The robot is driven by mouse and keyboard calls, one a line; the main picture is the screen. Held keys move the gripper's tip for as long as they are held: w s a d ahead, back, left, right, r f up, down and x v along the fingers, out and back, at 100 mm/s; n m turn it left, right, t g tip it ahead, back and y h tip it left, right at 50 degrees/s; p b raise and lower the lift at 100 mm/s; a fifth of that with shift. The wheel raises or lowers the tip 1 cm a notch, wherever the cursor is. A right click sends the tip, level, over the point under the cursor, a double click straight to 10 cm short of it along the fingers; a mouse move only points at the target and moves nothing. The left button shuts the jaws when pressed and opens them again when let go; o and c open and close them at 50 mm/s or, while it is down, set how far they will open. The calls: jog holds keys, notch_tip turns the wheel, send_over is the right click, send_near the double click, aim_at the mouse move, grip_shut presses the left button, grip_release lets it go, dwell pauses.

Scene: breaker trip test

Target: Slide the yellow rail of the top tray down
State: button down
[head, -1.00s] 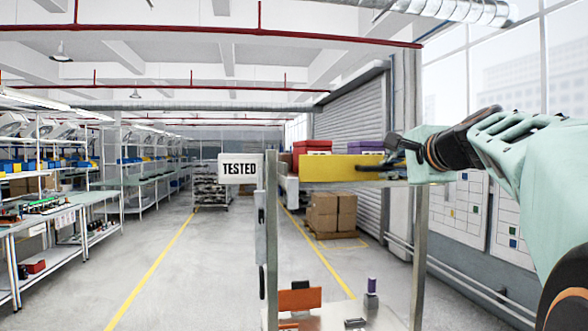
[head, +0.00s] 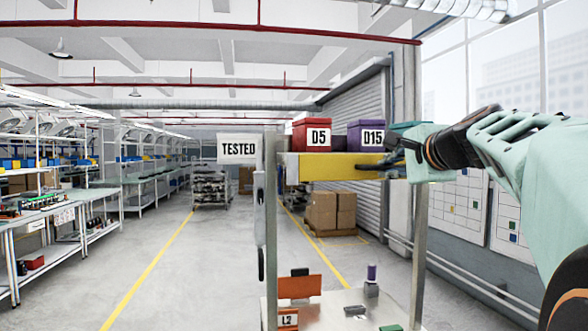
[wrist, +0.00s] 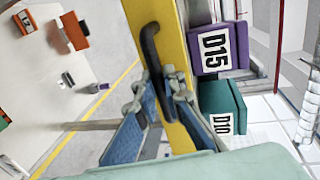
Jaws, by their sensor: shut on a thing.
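The yellow rail (head: 335,167) runs along the front of the top tray in the head view. It also shows upright in the wrist view (wrist: 172,42), with a dark curved handle (wrist: 150,50) on it. My gripper (head: 392,158) is at the rail's right part. In the wrist view its two fingers (wrist: 158,92) are shut on the handle. A red box (head: 312,134) labelled D5 and a purple box (head: 365,136) labelled D15 stand behind the rail, rising well above it. A teal box (wrist: 222,106) labelled D10 shows in the wrist view.
A white TESTED sign (head: 239,148) is at the cart's left post. Cartons (head: 330,210) stand on the floor behind. Workbenches line the left side; the aisle floor is clear.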

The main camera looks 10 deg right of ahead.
jog(key=shift+f, duration=0.4)
jog(key=c, duration=2)
grip_release()
jog(key=shift+c, duration=0.2)
jog(key=shift+r, duration=0.1)
